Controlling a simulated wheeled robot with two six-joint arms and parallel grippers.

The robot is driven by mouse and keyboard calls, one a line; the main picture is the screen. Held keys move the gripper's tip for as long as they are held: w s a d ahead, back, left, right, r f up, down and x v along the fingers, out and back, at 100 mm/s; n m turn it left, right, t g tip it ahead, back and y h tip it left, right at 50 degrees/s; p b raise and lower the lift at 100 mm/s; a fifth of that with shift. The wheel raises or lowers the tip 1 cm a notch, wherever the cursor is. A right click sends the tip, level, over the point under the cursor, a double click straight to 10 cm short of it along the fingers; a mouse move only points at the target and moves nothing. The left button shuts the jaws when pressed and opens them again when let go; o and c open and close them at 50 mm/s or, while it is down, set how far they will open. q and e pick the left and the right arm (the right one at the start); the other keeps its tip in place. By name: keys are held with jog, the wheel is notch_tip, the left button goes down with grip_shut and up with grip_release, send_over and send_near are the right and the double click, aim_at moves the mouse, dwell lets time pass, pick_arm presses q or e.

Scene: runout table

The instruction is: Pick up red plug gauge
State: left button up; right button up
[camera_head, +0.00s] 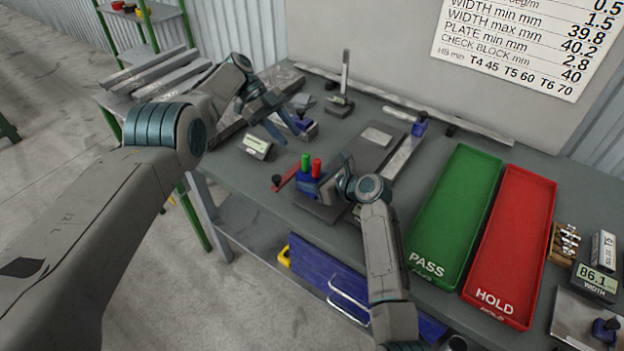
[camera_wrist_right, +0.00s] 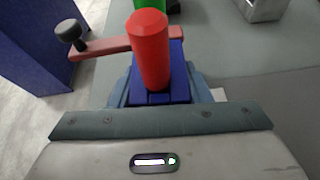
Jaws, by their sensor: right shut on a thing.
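The red plug gauge (camera_head: 316,168) stands upright beside a green plug gauge (camera_head: 305,161) at a blue block (camera_head: 309,187) near the table's front edge. In the right wrist view the red gauge (camera_wrist_right: 150,48) rises between the fingers of my right gripper (camera_wrist_right: 160,88), with blue surfaces around its foot. The green one (camera_wrist_right: 144,3) shows just behind it. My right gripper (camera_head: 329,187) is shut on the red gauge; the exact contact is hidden. My left gripper (camera_head: 273,118) is held over the back left of the table, its fingers apart, with nothing visible between them.
A red bar with a black knob (camera_head: 277,180) lies close left of the block. A small display unit (camera_head: 257,146) stands further left. A grey plate (camera_head: 372,145) lies behind my right gripper. The green PASS tray (camera_head: 455,210) and red HOLD tray (camera_head: 512,240) are to the right.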

pick_arm(q)
jog(key=shift+c, duration=0.8)
jog(key=n+t+h, duration=0.3)
jog(key=n+t, duration=1)
send_near(316, 160)
jog(key=x, duration=1)
jog(key=shift+d+f, duration=0.2)
jog(key=shift+d, duration=0.1)
jog(key=shift+w+a+r, duration=0.1)
grip_shut()
